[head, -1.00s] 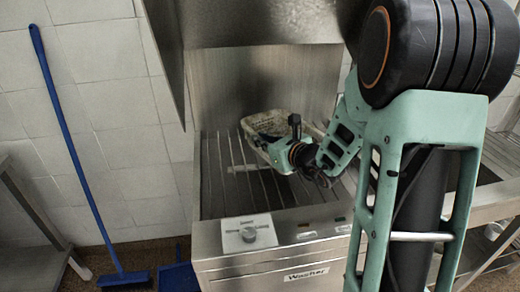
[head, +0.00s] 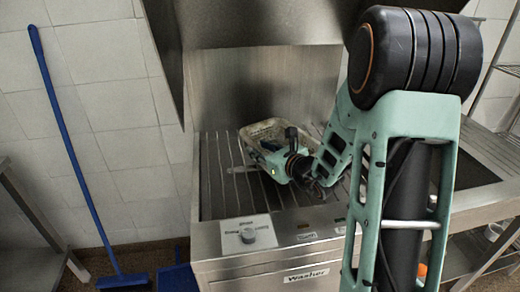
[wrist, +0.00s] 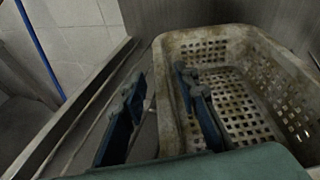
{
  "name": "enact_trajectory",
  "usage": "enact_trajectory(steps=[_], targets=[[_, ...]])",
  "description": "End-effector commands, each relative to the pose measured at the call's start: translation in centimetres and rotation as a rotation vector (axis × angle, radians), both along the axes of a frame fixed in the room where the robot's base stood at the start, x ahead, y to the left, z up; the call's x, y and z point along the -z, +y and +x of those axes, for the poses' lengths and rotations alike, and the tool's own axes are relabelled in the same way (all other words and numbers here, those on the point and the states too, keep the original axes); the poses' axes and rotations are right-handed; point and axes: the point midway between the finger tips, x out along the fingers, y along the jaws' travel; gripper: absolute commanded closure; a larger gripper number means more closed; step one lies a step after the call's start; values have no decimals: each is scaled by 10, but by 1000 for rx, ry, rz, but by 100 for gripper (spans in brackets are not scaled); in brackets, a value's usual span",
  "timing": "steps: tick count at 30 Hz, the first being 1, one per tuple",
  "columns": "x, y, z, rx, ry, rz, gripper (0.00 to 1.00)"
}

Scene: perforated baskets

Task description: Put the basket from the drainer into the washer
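The basket (head: 252,129) is a worn, off-white perforated basket on the slatted rack of the washer (head: 215,190), toward the back under the hood. It is empty as far as I see. In the wrist view the basket (wrist: 195,42) fills the right half. My gripper (wrist: 162,112) is open, with its blue fingers apart. The left finger is outside the basket's left wall and the right finger is inside it, with gaps showing on both sides of the wall. In the head view my gripper (head: 262,155) hides the basket's near part.
A steel hood (head: 265,25) hangs above the washer. A steel counter with a sunken basin (head: 465,168) is to the right. A blue broom (head: 75,150) leans on the tiled wall at left.

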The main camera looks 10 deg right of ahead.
Motion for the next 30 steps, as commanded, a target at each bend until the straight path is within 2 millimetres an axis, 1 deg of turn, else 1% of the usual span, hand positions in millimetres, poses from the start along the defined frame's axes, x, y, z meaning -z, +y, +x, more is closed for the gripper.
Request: enact_trajectory(steps=[2, 5, 12, 15, 18, 21, 24, 30], targets=[[-2, -3, -4, 2, -1, -1, 72], [-6, -8, -16, 4, 0, -1, 72], [-22, -26, -63, 6, -2, -1, 72], [-28, -31, -80, 4, -1, -1, 72], [-32, -37, -93, 3, -2, -1, 72], [-34, -39, -102, 2, 0, 0, 72], [-35, -41, -106, 2, 0, 0, 72], [-35, -41, -107, 0, 0, 1, 72]])
